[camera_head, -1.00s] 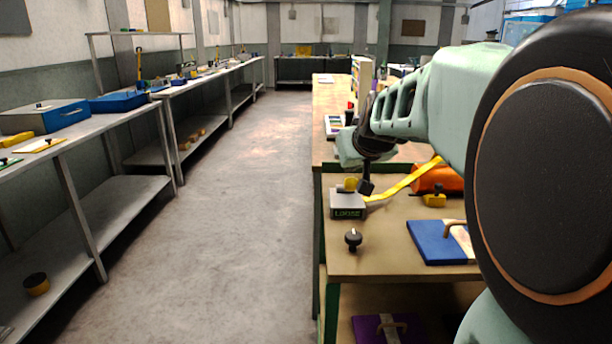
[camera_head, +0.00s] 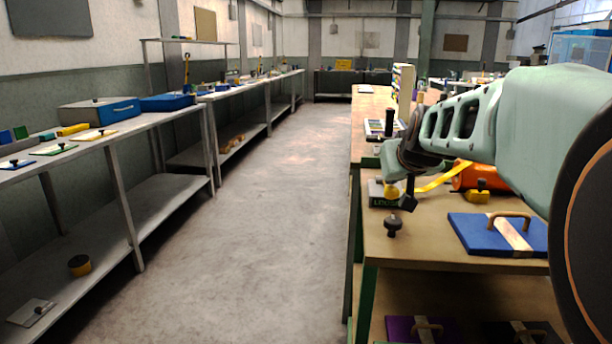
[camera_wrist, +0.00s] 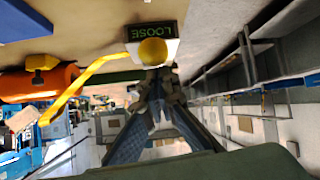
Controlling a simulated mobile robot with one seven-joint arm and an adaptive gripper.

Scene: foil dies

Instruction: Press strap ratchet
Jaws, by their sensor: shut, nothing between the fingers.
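The strap ratchet (camera_head: 375,190) is a small grey box on the near wooden bench, with a dark plate reading LOOSE in green. A round yellow button (camera_wrist: 153,52) sits on it, and a yellow strap (camera_head: 437,183) runs from it to an orange cylinder (camera_head: 475,176). My gripper (camera_head: 408,203) is shut and empty. In the head view it overlaps the right side of the ratchet and hides part of the label. In the wrist view the fingertips (camera_wrist: 158,74) are close to the button; I cannot tell if they touch.
A black knob (camera_head: 392,225) stands near the bench's front left corner. A blue panel with a handle (camera_head: 475,237) lies to the right, with a small yellow block (camera_head: 477,195) behind it. Shelving (camera_head: 130,132) lines the left wall. The aisle floor between is clear.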

